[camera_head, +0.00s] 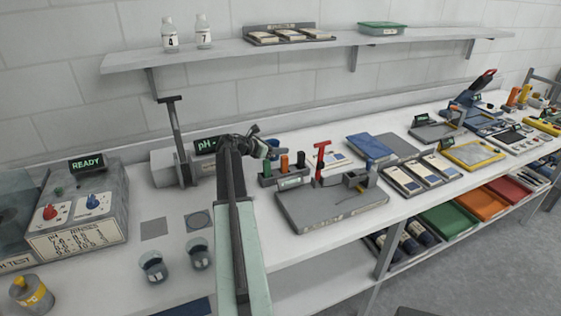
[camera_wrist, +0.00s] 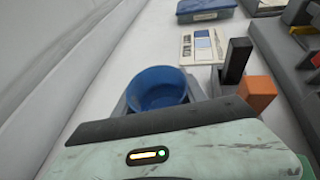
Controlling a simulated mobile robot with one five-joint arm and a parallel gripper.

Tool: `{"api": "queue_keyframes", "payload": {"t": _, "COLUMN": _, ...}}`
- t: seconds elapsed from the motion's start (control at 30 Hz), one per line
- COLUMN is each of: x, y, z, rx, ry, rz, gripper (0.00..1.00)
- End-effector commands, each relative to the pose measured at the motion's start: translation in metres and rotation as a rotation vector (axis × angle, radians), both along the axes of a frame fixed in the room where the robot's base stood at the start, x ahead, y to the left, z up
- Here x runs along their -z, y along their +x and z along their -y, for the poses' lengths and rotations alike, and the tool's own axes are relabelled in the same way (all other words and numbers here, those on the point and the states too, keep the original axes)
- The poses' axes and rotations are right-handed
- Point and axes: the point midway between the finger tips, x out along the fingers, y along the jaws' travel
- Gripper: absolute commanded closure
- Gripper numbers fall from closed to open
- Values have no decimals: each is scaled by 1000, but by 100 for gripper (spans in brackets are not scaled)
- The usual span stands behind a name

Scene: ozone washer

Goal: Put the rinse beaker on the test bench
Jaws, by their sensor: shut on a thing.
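In the wrist view a blue, open-topped round cup (camera_wrist: 160,88), seemingly the rinse beaker, sits between the grey fingers of my gripper (camera_wrist: 160,100). My gripper is shut on it, and my wrist housing hides its lower part. In the head view my gripper (camera_head: 268,148) is beyond the end of my arm, near the back of the white bench (camera_head: 320,245). The cup is hard to make out there. Two small clear beakers (camera_head: 152,266) (camera_head: 198,253) stand on the bench at left, in front of a grey square and a round-marked pad (camera_head: 198,220).
A pH stand (camera_head: 178,145) is left of my gripper, and a READY box with knobs (camera_head: 75,215) is further left. A rack with coloured pieces (camera_head: 284,170) and a grey fixture (camera_head: 330,208) lie right. A shelf (camera_head: 300,48) hangs above.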

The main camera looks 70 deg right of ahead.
Motion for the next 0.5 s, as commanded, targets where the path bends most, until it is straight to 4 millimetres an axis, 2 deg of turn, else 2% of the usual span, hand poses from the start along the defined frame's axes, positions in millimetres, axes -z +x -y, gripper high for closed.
{"api": "queue_keyframes", "payload": {"t": 0.07, "x": 1, "y": 0, "z": 0, "rx": 0, "ry": -1, "rz": -1, "gripper": 100}}
{"api": "queue_keyframes", "payload": {"t": 0.3, "x": 39, "y": 0, "z": 0, "rx": -1, "ry": -1, "rz": -1, "gripper": 100}}
{"api": "queue_keyframes", "payload": {"t": 0.5, "x": 34, "y": 1, "z": 0, "rx": -1, "ry": -1, "rz": -1, "gripper": 100}}
